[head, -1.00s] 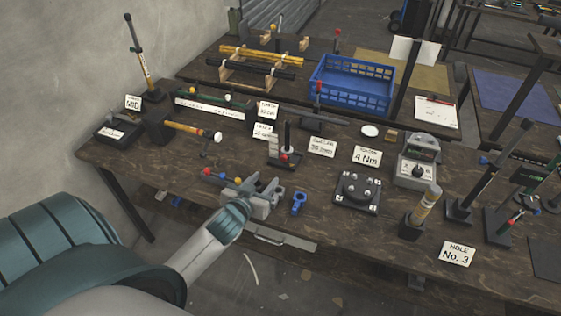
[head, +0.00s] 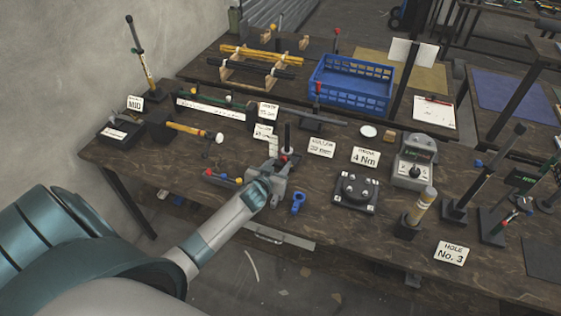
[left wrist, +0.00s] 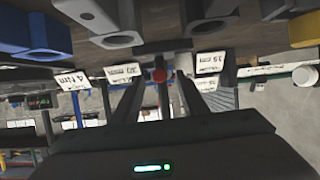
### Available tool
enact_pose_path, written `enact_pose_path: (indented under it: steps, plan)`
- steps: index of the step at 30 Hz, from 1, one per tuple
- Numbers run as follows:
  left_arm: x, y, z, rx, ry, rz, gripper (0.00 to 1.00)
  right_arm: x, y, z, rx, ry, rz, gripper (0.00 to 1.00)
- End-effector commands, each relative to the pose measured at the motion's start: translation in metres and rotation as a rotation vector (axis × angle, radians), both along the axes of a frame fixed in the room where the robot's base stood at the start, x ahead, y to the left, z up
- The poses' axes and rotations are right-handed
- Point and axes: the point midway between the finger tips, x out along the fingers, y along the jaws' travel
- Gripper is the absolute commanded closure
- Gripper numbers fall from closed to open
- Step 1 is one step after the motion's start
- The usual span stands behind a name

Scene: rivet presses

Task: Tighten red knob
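A small red knob (left wrist: 159,75) shows in the middle of the left wrist view, low on a dark upright post. In the head view the red knob (head: 284,158) is at the foot of the post of a small stand with a pale scale, partly hidden by my gripper. My left gripper (head: 277,172) is just in front of the stand. Its two dark fingers (left wrist: 161,100) are apart in the left wrist view, one on each side of the knob, and they look empty. Contact with the knob cannot be told. My right gripper is not in view.
A blue holed part (head: 298,203) lies right of my gripper. A torque sign (head: 365,156), a dark square fixture (head: 355,192) and a grey dial box (head: 414,165) stand further right. Red, blue and yellow balls (head: 222,177) are to the left. A blue crate (head: 350,85) is behind.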

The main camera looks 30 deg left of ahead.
Motion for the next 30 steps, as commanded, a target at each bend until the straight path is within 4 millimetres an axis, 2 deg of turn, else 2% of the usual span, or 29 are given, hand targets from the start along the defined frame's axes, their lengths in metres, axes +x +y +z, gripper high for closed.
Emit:
enact_pose_path:
  steps: [6,18,20,23,24,30]
  plan:
    - [0.014,0.003,-0.006,0.002,0.001,-0.001,0.6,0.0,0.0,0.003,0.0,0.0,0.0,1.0]
    - [0.017,0.004,-0.007,0.001,0.0,-0.001,0.6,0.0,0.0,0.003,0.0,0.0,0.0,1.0]
    - [0.017,0.004,-0.007,0.001,0.0,-0.001,0.72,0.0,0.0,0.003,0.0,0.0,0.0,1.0]
    - [0.017,0.004,-0.007,0.001,0.0,-0.001,0.96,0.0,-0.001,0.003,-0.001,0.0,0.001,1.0]
    - [0.017,0.004,-0.007,0.001,0.0,-0.001,1.0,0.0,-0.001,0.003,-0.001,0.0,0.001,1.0]
    - [0.017,0.003,-0.008,0.005,0.001,-0.001,1.0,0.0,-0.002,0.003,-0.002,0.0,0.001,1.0]
